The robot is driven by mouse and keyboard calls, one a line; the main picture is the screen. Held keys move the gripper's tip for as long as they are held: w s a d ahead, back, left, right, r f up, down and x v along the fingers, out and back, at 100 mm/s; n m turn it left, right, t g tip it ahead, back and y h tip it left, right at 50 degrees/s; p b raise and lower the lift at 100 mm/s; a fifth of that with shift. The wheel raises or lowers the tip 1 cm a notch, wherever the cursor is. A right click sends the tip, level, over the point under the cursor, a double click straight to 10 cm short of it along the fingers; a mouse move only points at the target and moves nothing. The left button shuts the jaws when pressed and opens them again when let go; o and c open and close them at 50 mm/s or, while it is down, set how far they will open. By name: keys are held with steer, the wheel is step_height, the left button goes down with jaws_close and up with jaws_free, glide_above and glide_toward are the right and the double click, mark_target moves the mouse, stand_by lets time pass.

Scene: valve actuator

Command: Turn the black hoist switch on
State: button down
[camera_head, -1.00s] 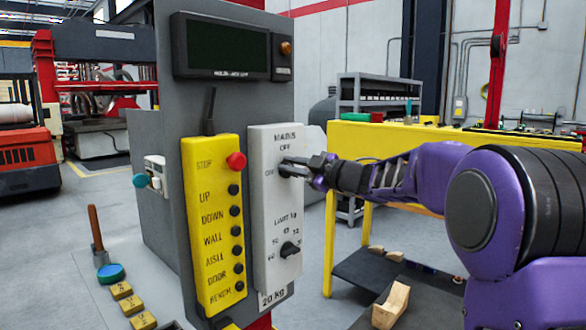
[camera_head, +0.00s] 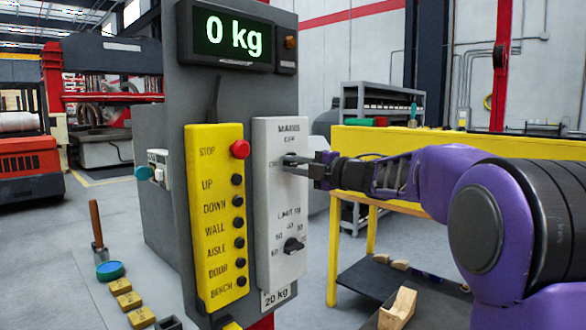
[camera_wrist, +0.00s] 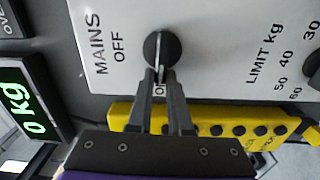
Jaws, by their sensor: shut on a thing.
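The black mains switch (camera_wrist: 163,48) is a round rotary knob on the white panel (camera_head: 280,215), below the words MAINS and OFF. My gripper (camera_head: 292,163) comes in from the right and is shut on this switch. In the wrist view my gripper's fingers (camera_wrist: 161,85) close on the knob's raised handle, which points towards the ON label, partly hidden between the fingers. The display (camera_head: 232,38) above the panel is lit and reads 0 kg in green. In the head view the fingers hide most of the switch.
A yellow button pendant (camera_head: 220,270) with a red stop button (camera_head: 240,149) stands just left of the white panel. A black limit knob (camera_head: 293,246) is lower on the panel. A yellow bench (camera_head: 400,140) stands behind my arm.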

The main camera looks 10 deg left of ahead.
steer(key=shift+w+d, duration=0.15)
steer(key=shift+d, duration=0.05)
stand_by(0.4)
steer(key=c, duration=0.9)
jaws_free()
steer(key=shift+o, duration=0.3)
steer(key=shift+w+f, duration=0.1)
steer(key=shift+s+d, duration=0.2)
steer(key=shift+s, duration=0.15)
steer(key=v, duration=1.6)
steer(key=shift+s+d, duration=0.2)
steer(key=shift+d, duration=0.05)
